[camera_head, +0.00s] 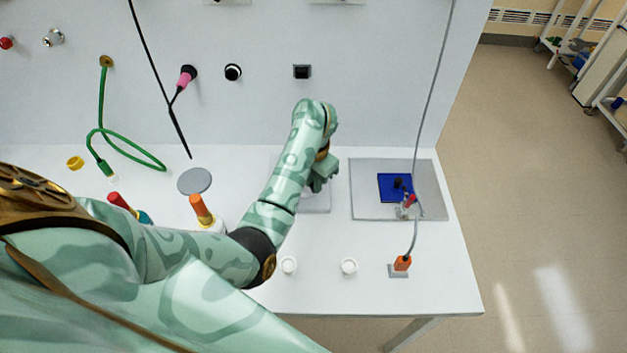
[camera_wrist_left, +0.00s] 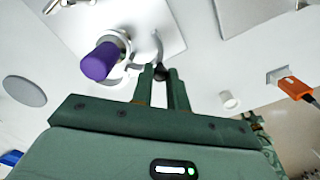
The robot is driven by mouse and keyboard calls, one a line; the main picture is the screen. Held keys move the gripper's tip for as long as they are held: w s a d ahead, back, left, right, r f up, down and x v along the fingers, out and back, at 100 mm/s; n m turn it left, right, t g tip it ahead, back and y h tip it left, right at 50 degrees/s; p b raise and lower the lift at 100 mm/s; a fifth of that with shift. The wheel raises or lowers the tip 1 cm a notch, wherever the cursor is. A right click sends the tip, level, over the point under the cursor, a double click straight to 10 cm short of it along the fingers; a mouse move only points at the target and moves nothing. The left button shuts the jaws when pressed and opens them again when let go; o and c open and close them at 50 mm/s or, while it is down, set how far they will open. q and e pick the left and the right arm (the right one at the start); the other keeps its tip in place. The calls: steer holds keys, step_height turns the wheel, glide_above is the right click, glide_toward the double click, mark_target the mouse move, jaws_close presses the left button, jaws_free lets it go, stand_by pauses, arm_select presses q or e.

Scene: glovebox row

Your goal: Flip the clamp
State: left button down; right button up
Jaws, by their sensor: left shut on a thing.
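My left gripper (camera_head: 322,178) reaches down over a grey plate (camera_head: 318,207) in the middle of the bench. In the left wrist view its fingers (camera_wrist_left: 162,80) are shut on a small dark part. That part sits at a curved pale arm (camera_wrist_left: 156,46), which looks like the clamp. Beside it, a purple-capped piece (camera_wrist_left: 100,60) stands in a pale ring on the plate. In the head view my arm and gripper hide this clamp and the purple cap. My right gripper is not in view.
At right a metal plate (camera_head: 361,201) holds a blue pad (camera_head: 389,181) and a small red-tipped device (camera_head: 410,201). White cups (camera_head: 349,266) stand in front. A grey disc (camera_head: 194,181) and orange-topped piece (camera_head: 202,210) are at left.

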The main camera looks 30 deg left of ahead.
arm_select(q)
steer(key=shift+w+n, duration=0.45)
steer(key=shift+n, duration=0.45)
steer(key=n, duration=0.1)
steer(key=w+n+b, duration=0.1)
steer(key=shift+a+n, duration=0.25)
steer(key=shift+n, duration=0.05)
steer(key=n+b, duration=0.1)
steer(key=n, duration=0.1)
steer(key=w+a+n+b, duration=0.1)
steer(key=n, duration=0.1)
steer(key=shift+w+a, duration=0.1)
steer(key=shift+w+a+n+b, duration=0.25)
steer(key=shift+a+n+b, duration=0.2)
steer(key=shift+n, duration=0.55)
